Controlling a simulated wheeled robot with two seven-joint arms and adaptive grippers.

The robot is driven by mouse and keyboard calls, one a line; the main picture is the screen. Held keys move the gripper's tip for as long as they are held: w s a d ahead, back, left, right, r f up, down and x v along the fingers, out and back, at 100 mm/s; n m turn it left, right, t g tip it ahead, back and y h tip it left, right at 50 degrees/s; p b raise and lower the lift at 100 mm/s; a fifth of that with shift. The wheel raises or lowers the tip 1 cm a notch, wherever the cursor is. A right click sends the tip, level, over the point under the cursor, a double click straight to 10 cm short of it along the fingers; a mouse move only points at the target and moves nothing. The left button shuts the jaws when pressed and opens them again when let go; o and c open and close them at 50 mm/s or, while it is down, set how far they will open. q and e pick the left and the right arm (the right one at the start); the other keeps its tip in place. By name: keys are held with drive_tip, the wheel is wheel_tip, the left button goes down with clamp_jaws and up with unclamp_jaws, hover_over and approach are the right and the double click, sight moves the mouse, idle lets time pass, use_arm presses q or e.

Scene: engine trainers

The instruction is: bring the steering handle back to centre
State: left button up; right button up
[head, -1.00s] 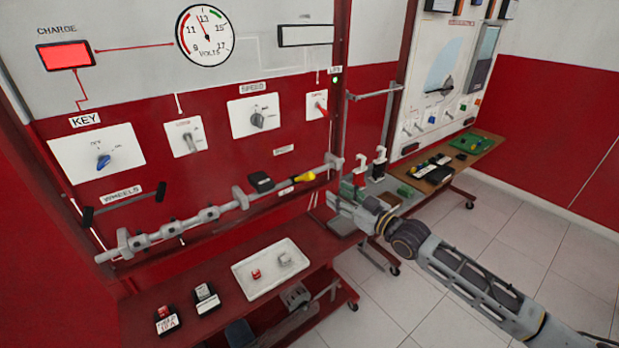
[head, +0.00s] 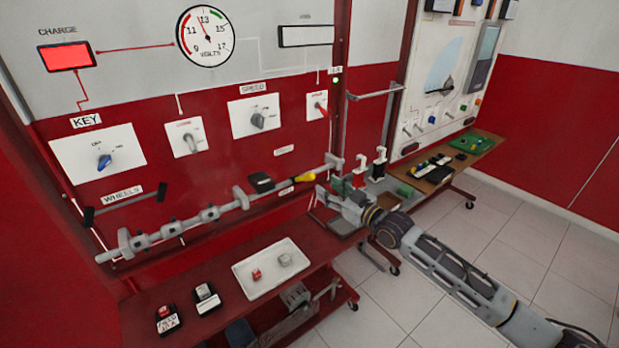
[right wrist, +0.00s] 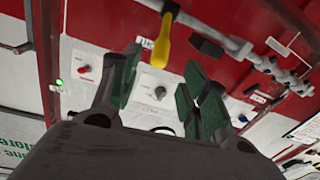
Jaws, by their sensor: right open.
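The steering handle (head: 305,177) is a short yellow grip near the right end of a long grey shaft (head: 210,215) along the red panel. In the right wrist view the yellow handle (right wrist: 168,35) hangs down in front of my fingers, apart from them. My right gripper (head: 325,196) is open and empty, just right of and below the handle. Its green-padded fingers (right wrist: 160,88) show spread in the right wrist view. A wheels indicator (head: 125,205), a tilted bar with black ends, sits under the WHEELS label. My left gripper is not in view.
A black block (head: 261,182) sits by the shaft, close to the handle. A wooden table (head: 450,165) stands at the right.

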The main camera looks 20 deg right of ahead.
sight(310, 177)
drive_tip(key=shift+x, duration=4.7)
clamp_jaws()
